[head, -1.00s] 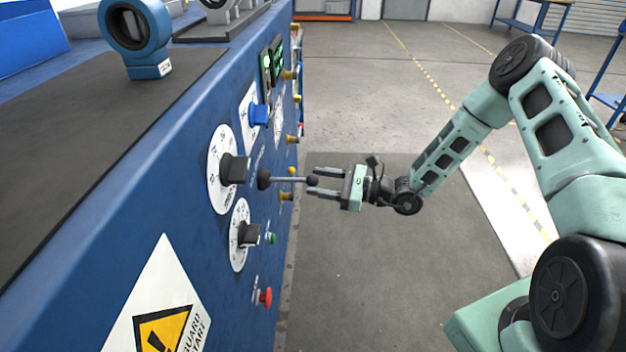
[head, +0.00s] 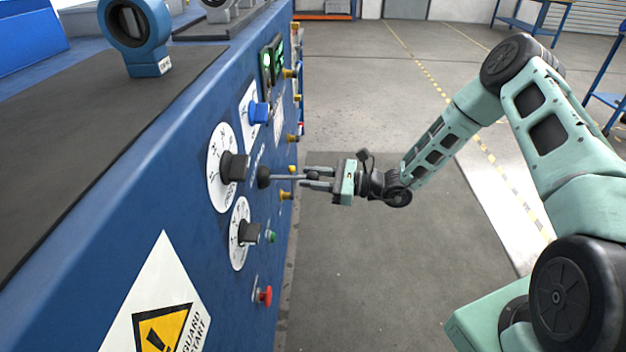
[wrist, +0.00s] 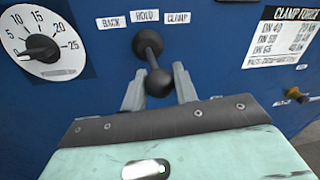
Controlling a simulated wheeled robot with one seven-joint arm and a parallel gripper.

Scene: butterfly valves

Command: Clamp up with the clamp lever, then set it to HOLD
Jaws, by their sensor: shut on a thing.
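The clamp lever (head: 288,177) is a grey rod with a black ball knob, sticking out from the blue panel. In the wrist view the lever (wrist: 150,52) comes toward the camera from a dark round base, below the labels BACK, HOLD (wrist: 145,16) and CLAMP (wrist: 178,18). Its base is under HOLD and its knob (wrist: 159,83) shows slightly right of the base. My gripper (head: 308,178) is shut on the knob, with one finger on each side; it also shows in the wrist view (wrist: 159,76). The fingers partly hide the knob in the head view.
A numbered dial (wrist: 42,46) is left of the lever and a CLAMP FORCE plate (wrist: 292,38) is right of it. The panel also carries a blue knob (head: 258,114), a red button (head: 264,295) and several brass fittings. The floor beside the panel is clear.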

